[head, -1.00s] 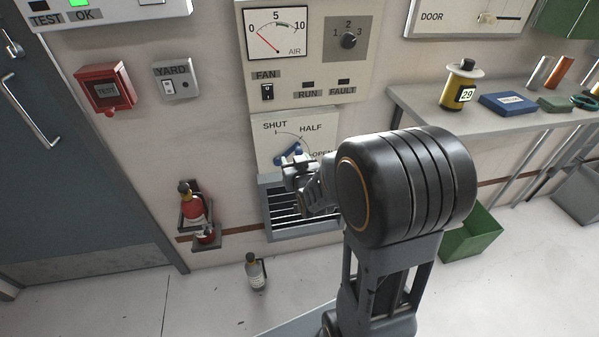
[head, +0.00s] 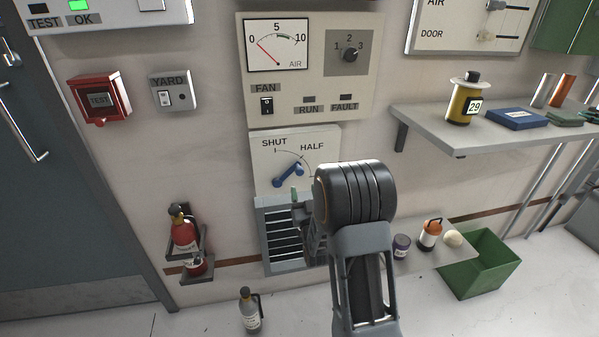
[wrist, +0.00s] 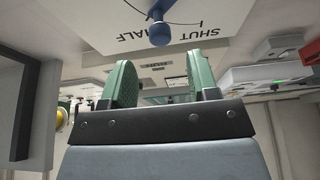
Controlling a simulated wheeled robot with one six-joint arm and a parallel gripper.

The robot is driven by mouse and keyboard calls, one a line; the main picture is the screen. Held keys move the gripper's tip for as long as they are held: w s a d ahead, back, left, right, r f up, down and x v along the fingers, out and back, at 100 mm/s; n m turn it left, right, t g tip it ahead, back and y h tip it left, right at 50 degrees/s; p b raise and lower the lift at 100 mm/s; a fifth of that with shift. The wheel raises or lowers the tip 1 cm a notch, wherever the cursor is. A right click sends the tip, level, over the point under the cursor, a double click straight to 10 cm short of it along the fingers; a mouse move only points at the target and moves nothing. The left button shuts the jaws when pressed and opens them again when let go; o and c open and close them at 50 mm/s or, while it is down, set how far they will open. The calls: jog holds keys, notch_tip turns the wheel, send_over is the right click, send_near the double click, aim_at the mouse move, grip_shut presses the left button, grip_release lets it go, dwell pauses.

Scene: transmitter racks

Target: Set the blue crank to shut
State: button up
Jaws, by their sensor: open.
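The blue crank (head: 287,176) sits on a white dial plate (head: 262,158) low on the wall. It slants from lower left to upper right, its upper end on the HALF side, away from SHUT. The OPEN mark is hidden behind my arm. My gripper (head: 296,194) is just below the crank, mostly hidden by my own arm. In the wrist view, the green fingers of my gripper (wrist: 163,85) are apart with nothing between them. The crank (wrist: 158,32) shows there beyond the fingertips, apart from them, with the plate upside down.
A grey vent grille (head: 283,238) is right below the dial plate. The fan panel (head: 310,75) is above it. A shelf (head: 440,135) juts out at right, over a lower shelf (head: 425,258) and a green bin (head: 480,265). A red extinguisher (head: 183,232) hangs at left.

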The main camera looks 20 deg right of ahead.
aim_at(300, 174)
jog(key=x, duration=0.7)
jog(key=shift+w, duration=0.25)
grip_shut()
dwell(0.3)
